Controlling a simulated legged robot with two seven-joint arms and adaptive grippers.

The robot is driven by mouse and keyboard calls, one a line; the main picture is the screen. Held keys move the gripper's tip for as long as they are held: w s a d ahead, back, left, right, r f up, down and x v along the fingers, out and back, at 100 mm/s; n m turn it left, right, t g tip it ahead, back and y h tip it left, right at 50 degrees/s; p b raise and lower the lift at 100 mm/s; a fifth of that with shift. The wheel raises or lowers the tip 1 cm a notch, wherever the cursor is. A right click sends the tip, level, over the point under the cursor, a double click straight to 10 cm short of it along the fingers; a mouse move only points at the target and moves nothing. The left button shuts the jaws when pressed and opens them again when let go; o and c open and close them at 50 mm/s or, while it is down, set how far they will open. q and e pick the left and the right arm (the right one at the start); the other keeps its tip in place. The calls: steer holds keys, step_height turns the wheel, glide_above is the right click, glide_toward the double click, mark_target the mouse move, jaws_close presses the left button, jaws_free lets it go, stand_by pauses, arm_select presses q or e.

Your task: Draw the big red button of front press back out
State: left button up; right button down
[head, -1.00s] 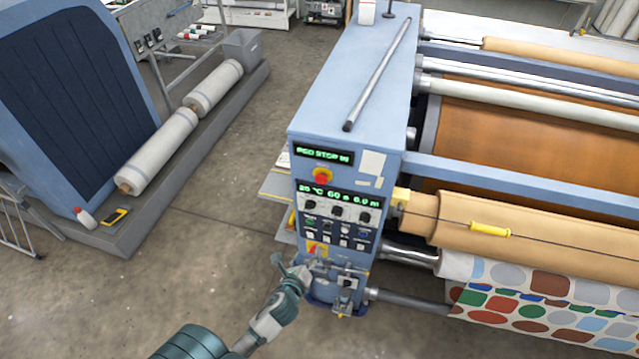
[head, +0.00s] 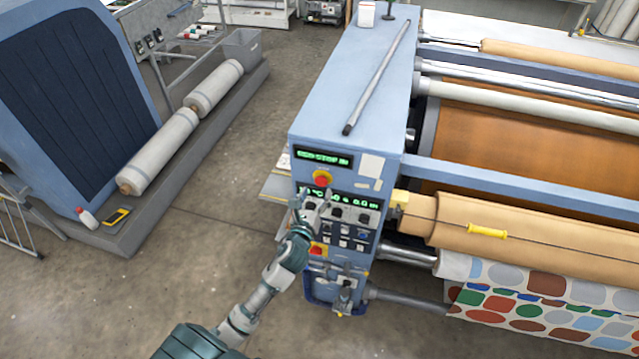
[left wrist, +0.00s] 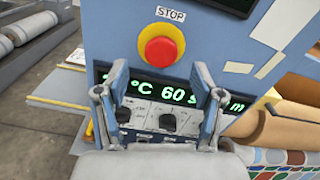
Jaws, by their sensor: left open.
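The big red button (head: 321,178) sits on a yellow collar on the upper front face of the blue front press (head: 365,90). In the left wrist view the red button (left wrist: 160,52) is above and beyond the fingers, under a STOP label (left wrist: 171,14). My left gripper (head: 314,196) is open and empty, just below the button and in front of the lower green display. In the left wrist view my left gripper's two fingers (left wrist: 158,90) stand apart with the display and dials between them. They do not appear to touch the button. My right gripper is not in view.
A green-lit display (head: 323,158) is above the button. Knobs and small buttons (head: 345,230) lie below it on the panel. A metal rod (head: 378,75) lies on the press top. Rollers (head: 530,225) extend right. Open floor (head: 200,270) lies left.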

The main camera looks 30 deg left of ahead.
mark_target(321, 183)
arm_select(q)
steer(key=x, duration=0.4)
steer(key=shift+w, duration=0.2)
